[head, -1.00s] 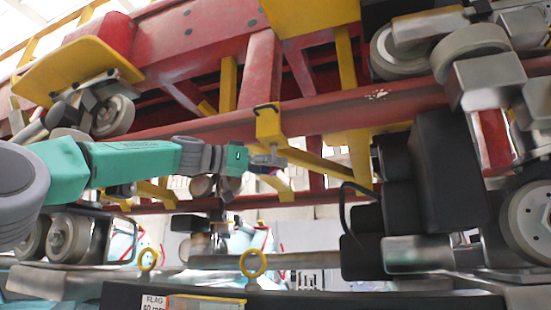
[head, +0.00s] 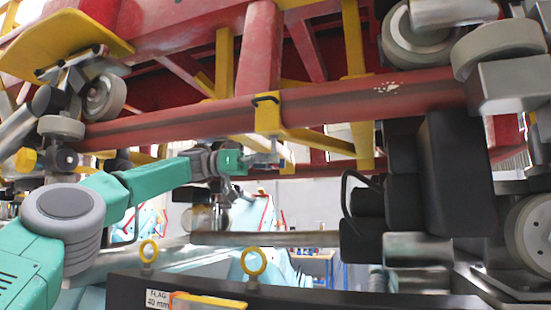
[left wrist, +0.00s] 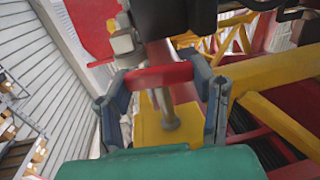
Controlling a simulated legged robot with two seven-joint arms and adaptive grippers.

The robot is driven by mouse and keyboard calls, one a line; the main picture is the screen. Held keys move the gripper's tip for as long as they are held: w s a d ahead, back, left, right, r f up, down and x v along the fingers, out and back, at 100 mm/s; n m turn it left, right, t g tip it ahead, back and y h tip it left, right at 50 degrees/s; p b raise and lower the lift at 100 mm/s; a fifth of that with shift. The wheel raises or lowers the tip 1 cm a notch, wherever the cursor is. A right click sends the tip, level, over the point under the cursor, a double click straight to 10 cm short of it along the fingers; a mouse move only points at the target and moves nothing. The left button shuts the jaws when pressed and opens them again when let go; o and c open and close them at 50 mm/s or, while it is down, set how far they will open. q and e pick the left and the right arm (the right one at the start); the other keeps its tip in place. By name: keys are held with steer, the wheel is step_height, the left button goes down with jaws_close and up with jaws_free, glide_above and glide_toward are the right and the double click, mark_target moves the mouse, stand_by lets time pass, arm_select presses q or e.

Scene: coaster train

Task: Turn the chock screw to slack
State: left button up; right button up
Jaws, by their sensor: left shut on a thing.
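The yellow chock block (head: 267,114) hangs on the long red rail in the head view. It also shows behind the gripper in the left wrist view (left wrist: 152,129). The grey chock screw (head: 262,158) is below the block, and its shaft (left wrist: 167,110) shows in the left wrist view. My left gripper (head: 250,161) is at the screw, under the block. In the left wrist view its two grey fingers (left wrist: 166,82) are shut on the ends of a red bar handle (left wrist: 158,76) across the screw. My right gripper is not in view.
The red rail (head: 200,122) and yellow brackets (head: 320,142) crowd the space above and beside the gripper. Grey wheels (head: 495,48) and black blocks (head: 455,170) stand at right. Two yellow rings (head: 253,263) stand on a dark beam below. Some open room lies under the rail.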

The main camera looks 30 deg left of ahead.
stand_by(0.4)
arm_select(q)
steer(key=o, duration=1.2)
steer(key=shift+w+a, duration=0.1)
steer(key=shift+w+a+f, duration=0.1)
steer(key=shift+w+a, duration=0.05)
steer(key=shift+s, duration=0.2)
